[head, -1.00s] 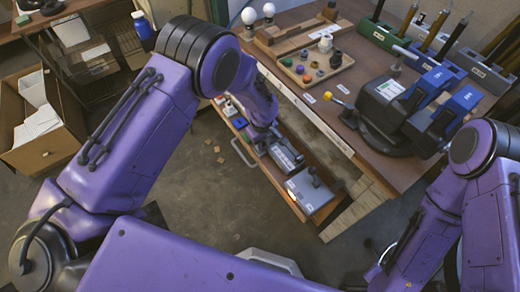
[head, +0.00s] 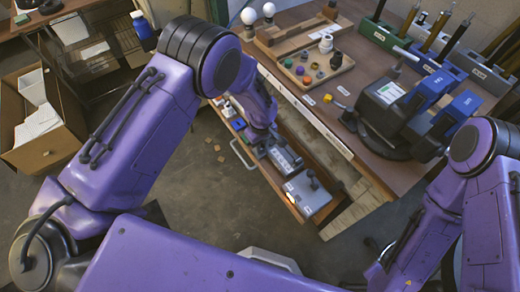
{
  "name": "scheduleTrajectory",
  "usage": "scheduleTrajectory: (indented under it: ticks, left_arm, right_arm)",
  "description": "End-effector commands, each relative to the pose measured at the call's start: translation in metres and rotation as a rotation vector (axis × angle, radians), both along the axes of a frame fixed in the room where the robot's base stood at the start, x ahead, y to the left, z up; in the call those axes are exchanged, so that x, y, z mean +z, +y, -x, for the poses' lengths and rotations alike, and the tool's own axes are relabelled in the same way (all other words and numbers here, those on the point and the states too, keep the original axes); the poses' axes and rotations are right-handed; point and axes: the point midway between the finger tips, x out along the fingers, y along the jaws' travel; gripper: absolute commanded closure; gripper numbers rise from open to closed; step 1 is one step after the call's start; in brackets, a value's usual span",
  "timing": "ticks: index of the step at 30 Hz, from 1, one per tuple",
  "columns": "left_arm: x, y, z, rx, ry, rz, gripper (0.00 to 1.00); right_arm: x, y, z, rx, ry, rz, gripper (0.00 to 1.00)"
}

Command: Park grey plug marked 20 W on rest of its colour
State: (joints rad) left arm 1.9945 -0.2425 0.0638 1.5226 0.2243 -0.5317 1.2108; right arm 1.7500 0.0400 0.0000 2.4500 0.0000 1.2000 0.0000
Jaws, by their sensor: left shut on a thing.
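My left gripper (head: 272,146) reaches down into the open drawer at the front of the bench, beside a grey block (head: 286,160). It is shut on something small. My own wrist and the steep angle hide what it holds, and no 20 W marking can be read. A second grey block (head: 308,193) with a pale label and a dark upright part lies nearer the drawer's front end. Small coloured pieces, among them a blue one (head: 239,124), lie at the drawer's far end. My right arm shows at the right, but its gripper is out of view.
The drawer has a metal handle (head: 242,154). On the bench (head: 335,118) stand a dark machine with blue parts (head: 430,90), a wooden tray of small parts (head: 318,68), bulbs (head: 268,10), and labelled green (head: 384,36) and grey tool holders.

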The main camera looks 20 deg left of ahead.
Motion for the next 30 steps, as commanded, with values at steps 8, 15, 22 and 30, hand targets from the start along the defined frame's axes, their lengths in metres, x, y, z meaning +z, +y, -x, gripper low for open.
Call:
scheduleTrajectory:
  ticks: [8,15,22,30]
  left_arm:
    - [0.005,0.000,0.005,-0.002,0.014,0.000,1.00]
    - [0.013,0.000,0.003,-0.001,0.008,0.000,1.00]
    - [0.019,0.000,0.002,0.000,0.004,0.001,1.00]
    - [0.026,0.000,0.001,0.000,0.003,0.000,1.00]
  right_arm:
    - [0.008,0.000,0.000,0.000,0.000,0.000,0.57]
    - [0.013,0.000,0.000,0.000,0.000,0.000,0.57]
    - [0.019,0.000,0.000,0.000,0.000,0.000,0.57]
    - [0.025,0.000,0.000,0.000,0.000,0.000,0.57]
